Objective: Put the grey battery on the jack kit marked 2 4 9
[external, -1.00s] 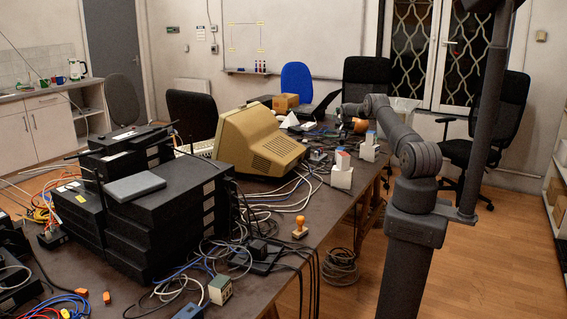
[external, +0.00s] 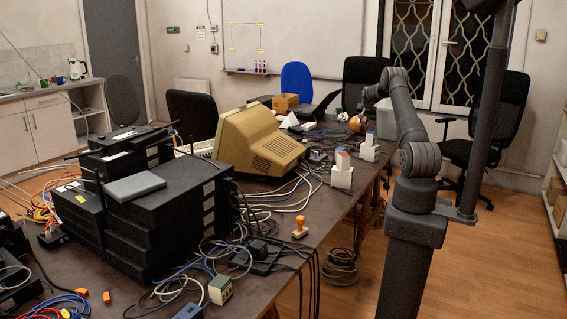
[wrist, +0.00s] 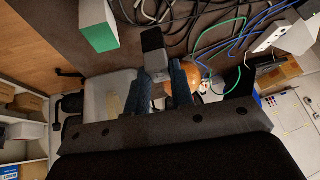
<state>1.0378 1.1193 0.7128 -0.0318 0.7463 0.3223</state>
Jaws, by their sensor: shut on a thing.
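My gripper (wrist: 161,78) is shut on a grey block, which looks like the grey battery (wrist: 153,42), and its far end sticks out beyond the fingers in the wrist view. In the external view my gripper (external: 362,106) is above the far right part of the table, and the block cannot be made out there. White boxes with coloured tops, which may be jack kits, stand along the table's right edge: a nearer one (external: 342,178) and a farther one (external: 370,152). A white box with a green face (wrist: 98,28) shows at the wrist view's upper left. No number is readable.
An orange round thing (wrist: 190,76) is beside my fingers in the wrist view. Cables (wrist: 185,22) lie across the table there. A beige monitor (external: 262,140) and stacked black units (external: 165,215) fill the table's left and middle. A wooden stamp (external: 300,228) stands near the front edge.

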